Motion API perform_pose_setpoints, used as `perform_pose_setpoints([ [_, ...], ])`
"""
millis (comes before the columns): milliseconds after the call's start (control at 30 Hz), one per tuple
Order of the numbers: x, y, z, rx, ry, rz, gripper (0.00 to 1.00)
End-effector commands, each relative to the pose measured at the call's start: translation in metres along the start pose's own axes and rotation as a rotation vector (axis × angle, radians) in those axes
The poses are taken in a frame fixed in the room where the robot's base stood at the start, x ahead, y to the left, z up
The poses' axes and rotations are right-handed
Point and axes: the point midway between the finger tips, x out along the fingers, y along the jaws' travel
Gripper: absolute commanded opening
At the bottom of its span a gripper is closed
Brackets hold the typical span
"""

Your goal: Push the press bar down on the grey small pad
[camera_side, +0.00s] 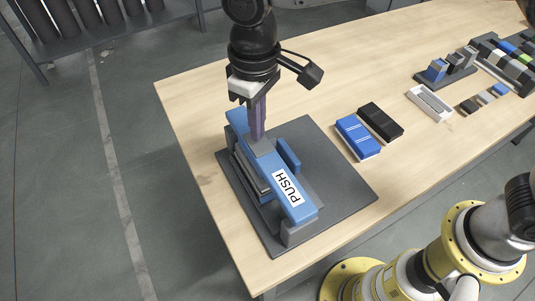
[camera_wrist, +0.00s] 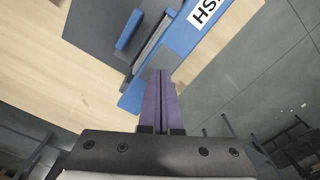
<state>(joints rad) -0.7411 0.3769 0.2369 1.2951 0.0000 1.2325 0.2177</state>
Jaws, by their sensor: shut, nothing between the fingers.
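The press bar (camera_side: 268,170) is a long blue bar with a white PUSH label, set on a dark grey base plate (camera_side: 341,187) in the side view. A grey small pad (camera_side: 261,148) lies on top of the bar, toward its far end. My gripper (camera_side: 257,137) is shut and empty, pointing down, with its purple fingertips at the pad. I cannot tell whether they touch it. In the wrist view the shut fingers (camera_wrist: 161,75) overlap the grey pad, and the blue bar (camera_wrist: 185,38) runs to the upper right. The fingers hide part of the pad.
A blue block (camera_side: 358,137) and a black block (camera_side: 380,121) lie right of the base plate. A white tray (camera_side: 429,104) and several small blocks are farther right. The wooden table (camera_side: 210,95) is clear behind the press.

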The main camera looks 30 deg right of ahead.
Motion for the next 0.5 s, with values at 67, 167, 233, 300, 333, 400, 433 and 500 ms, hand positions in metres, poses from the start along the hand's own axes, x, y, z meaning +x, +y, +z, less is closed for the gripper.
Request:
perform_pose_setpoints([
  [67,0.003,0.0,0.0,0.0,-0.001,0.0,0.0],
  [167,0.006,0.0,0.0,0.0,-0.001,0.0,0.0],
  [233,0.007,0.0,0.0,0.0,-0.002,0.0,0.0],
  [300,0.009,0.0,0.0,0.0,-0.002,0.0,0.0],
  [333,0.01,0.0,0.0,0.0,-0.002,0.0,0.0],
  [400,0.012,0.0,0.0,0.0,-0.002,0.0,0.0],
  [433,0.013,0.0,0.0,0.0,-0.001,0.0,0.0],
  [500,0.015,0.0,0.0,0.0,-0.001,0.0,0.0],
])
